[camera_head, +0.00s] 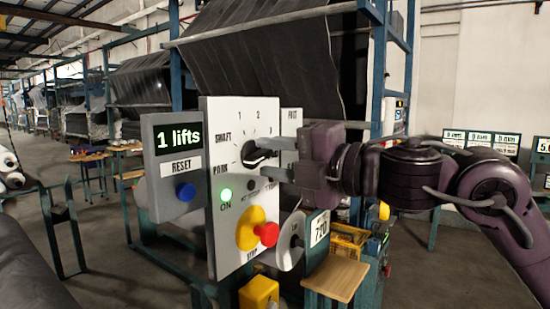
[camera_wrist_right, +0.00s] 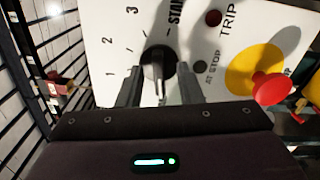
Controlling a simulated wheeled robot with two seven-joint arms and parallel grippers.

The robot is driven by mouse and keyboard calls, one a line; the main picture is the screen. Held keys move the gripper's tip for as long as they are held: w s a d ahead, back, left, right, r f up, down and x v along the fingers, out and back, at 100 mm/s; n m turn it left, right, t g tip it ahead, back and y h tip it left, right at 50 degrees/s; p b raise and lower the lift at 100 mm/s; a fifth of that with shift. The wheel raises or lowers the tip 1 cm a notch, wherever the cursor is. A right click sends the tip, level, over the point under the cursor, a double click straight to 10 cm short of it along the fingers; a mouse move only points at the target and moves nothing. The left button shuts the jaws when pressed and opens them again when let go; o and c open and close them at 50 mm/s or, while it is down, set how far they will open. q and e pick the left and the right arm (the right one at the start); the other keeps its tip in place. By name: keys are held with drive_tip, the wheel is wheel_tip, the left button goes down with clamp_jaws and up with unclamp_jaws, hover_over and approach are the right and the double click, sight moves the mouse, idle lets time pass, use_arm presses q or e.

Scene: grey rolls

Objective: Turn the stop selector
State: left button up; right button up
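The selector is a black rotary knob (camera_head: 252,155) with a pointer bar, on a white panel (camera_head: 222,125) marked with a numbered scale. In the right wrist view the knob (camera_wrist_right: 158,62) shows between the two fingertips. My right gripper (camera_head: 266,158) reaches in from the right, its fingers apart, one on each side of the knob's bar. In the right wrist view, gaps show between the fingers (camera_wrist_right: 160,88) and the bar; contact cannot be told. The fingers hide part of the dial in the head view. My left gripper is out of view.
Below the knob are a lit green lamp (camera_head: 226,195) and a red button (camera_head: 267,234) on a yellow base. Left is a grey box with a "1 lifts" display (camera_head: 180,137) and blue reset button (camera_head: 186,192). A wooden-topped stool (camera_head: 336,277) stands lower right.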

drive_tip(key=shift+d, duration=0.1)
drive_tip(key=shift+s+d+b, duration=0.25)
drive_tip(key=shift+d+b, duration=0.05)
drive_tip(key=b+v, duration=0.2)
drive_tip(key=v, duration=0.5)
drive_tip(key=shift+a, duration=0.1)
